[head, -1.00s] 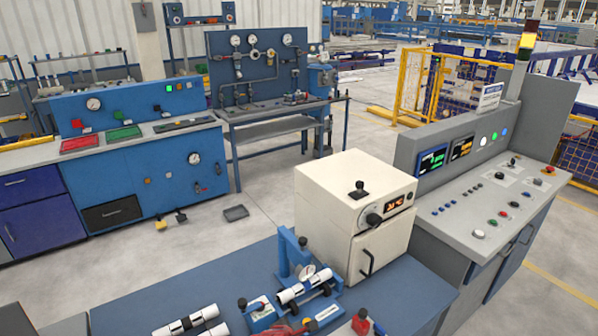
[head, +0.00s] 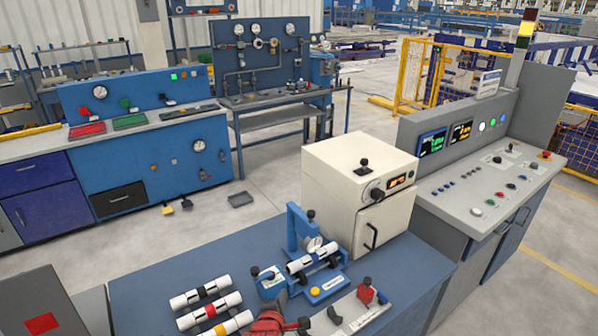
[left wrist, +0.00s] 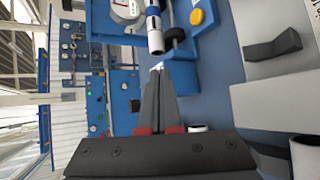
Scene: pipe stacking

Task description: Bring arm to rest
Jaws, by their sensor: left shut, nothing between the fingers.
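My left gripper (head: 280,298) is low in the head view, in front of a blue fixture (head: 296,225). In the left wrist view its dark fingers (left wrist: 157,70) are together with nothing between them. They point towards the fixture. A white pipe with a blue band (head: 313,259) lies on the fixture; its end shows in the left wrist view (left wrist: 155,42), apart from the fingertips. White pipes with a black band (head: 185,299), a red band (head: 190,321) and a yellow band (head: 243,319) lie side by side left of the gripper. My right gripper is out of view.
A cream machine (head: 330,185) stands behind the fixture on the blue table (head: 150,285). A grey holder with a red-topped clamp (head: 367,291) is right of the gripper. A control console (head: 480,185) stands at right.

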